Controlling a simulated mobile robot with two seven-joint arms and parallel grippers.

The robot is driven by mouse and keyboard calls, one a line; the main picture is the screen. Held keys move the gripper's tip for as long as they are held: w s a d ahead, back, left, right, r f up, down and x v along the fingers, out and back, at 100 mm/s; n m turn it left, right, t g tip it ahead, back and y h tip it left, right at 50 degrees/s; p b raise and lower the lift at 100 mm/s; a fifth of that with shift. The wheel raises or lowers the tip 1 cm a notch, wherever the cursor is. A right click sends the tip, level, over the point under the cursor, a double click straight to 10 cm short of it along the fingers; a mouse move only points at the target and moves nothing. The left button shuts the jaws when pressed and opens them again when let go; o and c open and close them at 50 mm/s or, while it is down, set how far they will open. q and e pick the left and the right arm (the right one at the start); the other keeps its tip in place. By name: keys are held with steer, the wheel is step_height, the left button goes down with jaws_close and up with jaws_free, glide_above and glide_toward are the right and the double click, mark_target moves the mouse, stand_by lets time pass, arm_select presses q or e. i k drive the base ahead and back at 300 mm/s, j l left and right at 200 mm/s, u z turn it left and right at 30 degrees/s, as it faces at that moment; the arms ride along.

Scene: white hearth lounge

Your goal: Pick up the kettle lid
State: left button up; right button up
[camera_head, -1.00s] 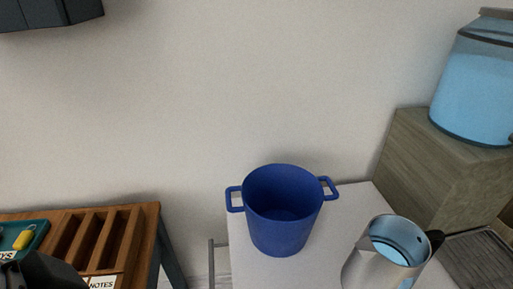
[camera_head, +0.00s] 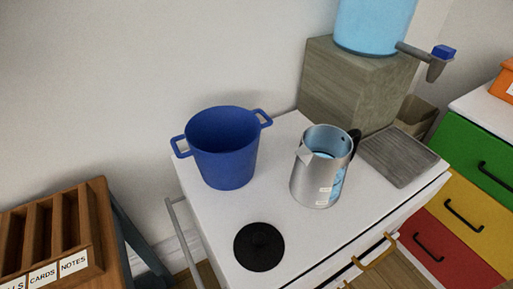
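Light blue shows inside the kettle. Neither of my grippers is in view.
A blue two-handled pot (camera_head: 224,153) stands behind the lid. A wooden block (camera_head: 356,86) bears a blue water dispenser (camera_head: 376,22) at the back. A grey slatted board (camera_head: 398,157) lies right of the kettle. A wooden rack (camera_head: 92,225) is at left.

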mark_target(258, 246)
steer(key=i+l+u, duration=0.15)
steer(key=u, duration=0.3)
steer(key=i+l+u, duration=0.1)
steer(key=l+u, duration=0.15)
steer(key=u, duration=0.2)
